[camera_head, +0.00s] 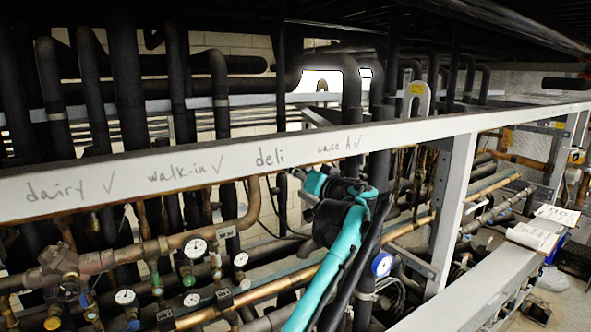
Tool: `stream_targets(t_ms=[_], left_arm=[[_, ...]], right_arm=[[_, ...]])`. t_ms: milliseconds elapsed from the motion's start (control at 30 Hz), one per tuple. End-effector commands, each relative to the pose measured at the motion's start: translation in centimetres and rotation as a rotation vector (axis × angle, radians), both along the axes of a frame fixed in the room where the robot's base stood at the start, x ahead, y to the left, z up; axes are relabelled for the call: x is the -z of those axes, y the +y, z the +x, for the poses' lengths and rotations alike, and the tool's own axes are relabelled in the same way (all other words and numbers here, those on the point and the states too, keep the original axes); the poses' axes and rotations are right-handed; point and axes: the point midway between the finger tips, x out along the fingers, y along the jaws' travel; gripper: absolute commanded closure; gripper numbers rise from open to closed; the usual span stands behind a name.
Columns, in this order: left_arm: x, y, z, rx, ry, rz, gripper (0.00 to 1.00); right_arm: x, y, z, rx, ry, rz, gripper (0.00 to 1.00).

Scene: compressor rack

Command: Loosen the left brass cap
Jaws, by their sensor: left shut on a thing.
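My left gripper (316,186) shows in the head view at the middle, at the end of my teal and black arm, which rises from the bottom edge. It is in front of the white rail's lower edge. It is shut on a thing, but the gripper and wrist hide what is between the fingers. I cannot make out the left brass cap for certain, nor tell whether it is the held thing. My right gripper is not in view.
A long white rail (225,165) with handwritten labels crosses the view. Copper pipes, valves (62,262) and several gauges (195,248) crowd the lower left. Black insulated pipes stand behind. A white post (455,215) stands right of my arm. A white beam (450,310) runs along the lower right.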

Motion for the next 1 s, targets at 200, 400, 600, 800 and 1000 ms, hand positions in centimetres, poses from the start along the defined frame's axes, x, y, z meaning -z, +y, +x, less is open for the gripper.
stream_targets(t_ms=[200,400,600,800,1000], left_arm=[[-0.11,0.0,-0.01,0.0,-0.088,-0.132,1.0],[-0.09,0.0,-0.02,0.0,-0.154,-0.228,1.0],[-0.06,0.01,-0.02,0.001,-0.192,-0.287,1.0],[-0.04,0.01,-0.02,0.001,-0.207,-0.308,1.0],[-0.03,0.01,-0.02,0.001,-0.208,-0.31,1.0]], right_arm=[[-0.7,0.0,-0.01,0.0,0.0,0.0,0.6],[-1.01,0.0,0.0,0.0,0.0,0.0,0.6],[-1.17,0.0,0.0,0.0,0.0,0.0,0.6],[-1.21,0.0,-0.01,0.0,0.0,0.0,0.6],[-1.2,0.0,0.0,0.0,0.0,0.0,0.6]])
